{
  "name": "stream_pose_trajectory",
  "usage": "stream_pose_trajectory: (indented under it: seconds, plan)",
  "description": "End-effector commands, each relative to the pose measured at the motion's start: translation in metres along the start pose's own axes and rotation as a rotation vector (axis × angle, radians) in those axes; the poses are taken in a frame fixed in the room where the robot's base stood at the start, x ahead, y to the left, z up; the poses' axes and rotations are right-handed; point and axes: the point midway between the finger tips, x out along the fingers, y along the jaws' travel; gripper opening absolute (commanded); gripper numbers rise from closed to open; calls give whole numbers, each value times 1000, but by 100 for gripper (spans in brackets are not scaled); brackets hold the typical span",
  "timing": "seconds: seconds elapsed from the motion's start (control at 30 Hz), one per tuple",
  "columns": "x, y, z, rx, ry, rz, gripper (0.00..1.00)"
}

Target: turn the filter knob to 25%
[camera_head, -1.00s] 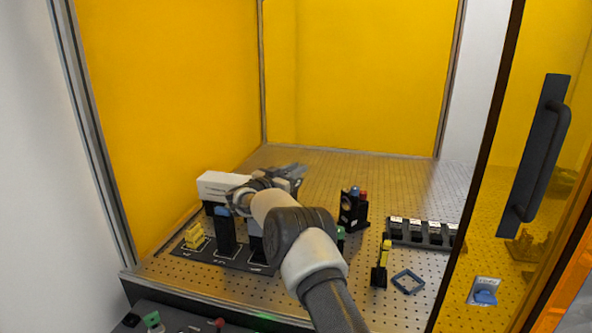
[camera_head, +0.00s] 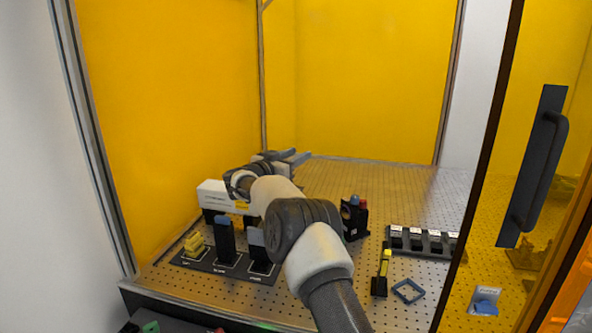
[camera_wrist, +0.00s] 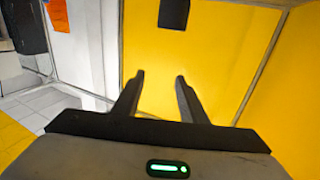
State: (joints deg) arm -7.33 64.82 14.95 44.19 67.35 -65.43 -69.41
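No knob marked as the filter knob can be made out. A small black mount (camera_head: 354,217) with a blue and a red cap stands on the perforated table, right of my arm; I cannot tell whether either cap is the knob. My gripper (camera_head: 296,158) is above the table, behind a white box-shaped unit (camera_head: 222,196) that my arm partly hides. In the wrist view its two dark fingers (camera_wrist: 160,78) stand apart with nothing between them, facing yellow panels.
A dark plate (camera_head: 228,262) holds a yellow block and two upright black pieces at front left. A black rack (camera_head: 422,241), a yellow-and-black tool (camera_head: 381,275) and a square frame (camera_head: 408,291) lie at right. Yellow panels enclose the table; a door handle (camera_head: 541,165) is at right.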

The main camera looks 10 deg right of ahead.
Motion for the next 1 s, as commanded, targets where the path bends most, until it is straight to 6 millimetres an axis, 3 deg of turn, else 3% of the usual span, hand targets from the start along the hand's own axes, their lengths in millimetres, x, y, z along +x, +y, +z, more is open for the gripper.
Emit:
stream_pose_trajectory:
  seconds: [0.2, 0.63, 0.77, 1.0]
  plan:
    - [0, 0, -21, 2, 0, 0, 39]
    - [-6, -5, -19, 57, 2, -13, 39]
    - [-27, -16, -13, 279, 5, -56, 39]
    - [-82, -29, 2, 938, -40, -157, 39]
